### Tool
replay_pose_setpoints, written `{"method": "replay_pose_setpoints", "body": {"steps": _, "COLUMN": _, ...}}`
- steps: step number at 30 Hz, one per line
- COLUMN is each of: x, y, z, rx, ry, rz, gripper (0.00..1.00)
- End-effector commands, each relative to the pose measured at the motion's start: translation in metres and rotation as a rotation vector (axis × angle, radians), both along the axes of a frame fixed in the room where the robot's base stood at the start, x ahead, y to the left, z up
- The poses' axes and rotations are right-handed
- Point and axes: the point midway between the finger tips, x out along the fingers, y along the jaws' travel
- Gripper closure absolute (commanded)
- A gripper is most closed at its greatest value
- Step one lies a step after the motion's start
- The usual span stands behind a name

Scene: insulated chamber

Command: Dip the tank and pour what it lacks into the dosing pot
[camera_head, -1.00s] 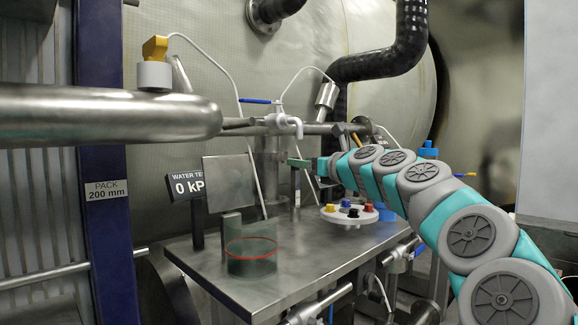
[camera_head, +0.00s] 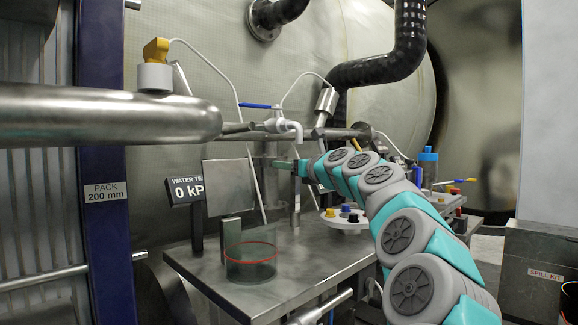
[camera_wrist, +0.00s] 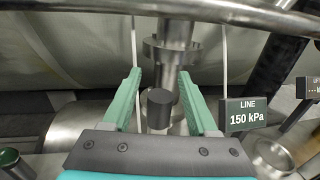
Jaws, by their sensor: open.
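My gripper (camera_head: 290,164) is over the back of the steel bench (camera_head: 240,290), and its green fingers point left. In the wrist view its open fingers (camera_wrist: 160,78) stand on either side of a dark cylindrical knob (camera_wrist: 160,108), with a visible gap on both sides. Whether the knob is level with the fingertips I cannot tell. A clear greenish vessel with a red ring (camera_head: 250,262) stands at the bench's front. I cannot tell whether it is the dosing pot. A large pale metal tank body (camera_head: 240,70) fills the back. No liquid level is readable.
A thick steel pipe (camera_head: 110,113) crosses at left. A white disc with coloured knobs (camera_head: 345,218) is below my arm. The wrist view shows a LINE 150 kPa sign (camera_wrist: 250,114) and a metal bowl (camera_wrist: 272,155).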

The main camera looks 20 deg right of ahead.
Motion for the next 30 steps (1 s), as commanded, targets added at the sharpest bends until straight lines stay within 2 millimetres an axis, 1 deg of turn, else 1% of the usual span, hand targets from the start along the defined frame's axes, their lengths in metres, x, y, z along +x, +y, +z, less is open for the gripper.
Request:
{"method": "replay_pose_setpoints", "body": {"steps": 1, "x": -0.0001, "y": -0.0001, "z": 0.0000, "rx": 0.000, "ry": 0.000, "rz": 0.000, "gripper": 0.43}}
{"method": "replay_pose_setpoints", "body": {"steps": 2, "x": -0.0001, "y": 0.0000, "z": -0.0001, "rx": 0.000, "ry": 0.000, "rz": 0.000, "gripper": 0.46}}
{"method": "replay_pose_setpoints", "body": {"steps": 16, "x": -0.0002, "y": 0.0000, "z": -0.0001, "rx": 0.000, "ry": 0.000, "rz": 0.000, "gripper": 0.99}}
{"method": "replay_pose_setpoints", "body": {"steps": 30, "x": -0.0002, "y": 0.0000, "z": -0.0001, "rx": 0.000, "ry": 0.000, "rz": 0.000, "gripper": 1.00}}
